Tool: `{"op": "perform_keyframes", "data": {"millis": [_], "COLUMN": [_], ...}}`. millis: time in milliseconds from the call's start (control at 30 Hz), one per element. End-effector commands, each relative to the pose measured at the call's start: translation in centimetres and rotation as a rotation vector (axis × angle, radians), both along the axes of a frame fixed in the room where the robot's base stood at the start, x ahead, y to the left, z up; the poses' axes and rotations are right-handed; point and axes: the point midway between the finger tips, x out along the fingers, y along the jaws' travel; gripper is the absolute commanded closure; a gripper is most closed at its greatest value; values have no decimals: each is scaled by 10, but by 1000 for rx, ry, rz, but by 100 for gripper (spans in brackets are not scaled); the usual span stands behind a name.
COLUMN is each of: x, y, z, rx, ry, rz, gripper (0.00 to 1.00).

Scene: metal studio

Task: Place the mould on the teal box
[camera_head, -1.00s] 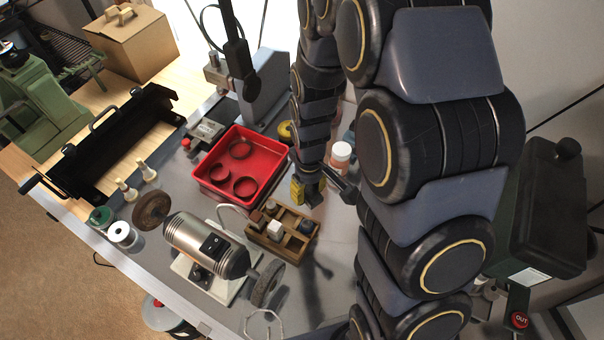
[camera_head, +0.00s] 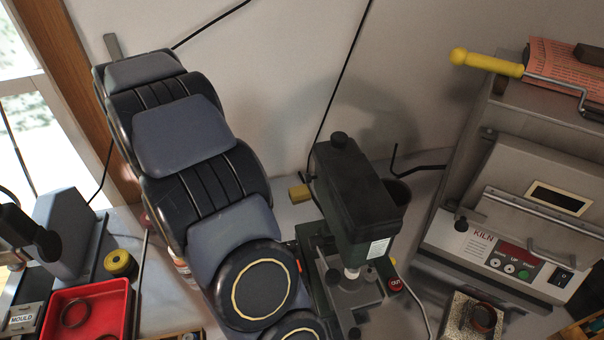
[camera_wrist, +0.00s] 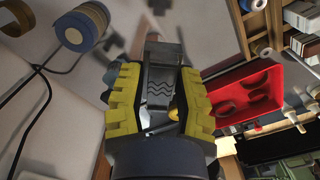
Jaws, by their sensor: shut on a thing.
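In the wrist view my gripper (camera_wrist: 158,100) has ridged yellow fingers, one on each side of a grey metal block with wavy lines (camera_wrist: 159,84), which looks like the mould. The jaws are shut on this block, and it hangs above the bench. In the head view my arm fills the left middle, and I cannot make out the gripper or the block there. A small plate marked MOULD (camera_head: 22,319) lies left of the red tray. I cannot make out a teal box in either current view.
The red tray (camera_head: 62,297) with dark rings also shows in the wrist view (camera_wrist: 258,117). A yellow roll (camera_head: 120,263) stands behind it. A dark green drill press (camera_head: 357,200) stands right of my arm. A grey kiln (camera_head: 515,225) is at the right, against the wall.

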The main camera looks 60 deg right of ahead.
Motion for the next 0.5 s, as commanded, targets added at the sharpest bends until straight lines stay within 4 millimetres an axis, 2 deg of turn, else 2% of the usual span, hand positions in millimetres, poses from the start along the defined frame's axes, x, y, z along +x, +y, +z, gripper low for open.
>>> {"op": "perform_keyframes", "data": {"millis": [33,233,367,500], "x": [8,21,18,4], "y": [-24,-109,-166,-224], "z": [1,6,9,13], "rx": [-2,-2,-5,-2], "ry": [-5,-3,-6,-2], "rz": [-51,-219,-325,-435], "gripper": [100,100,100,100]}}
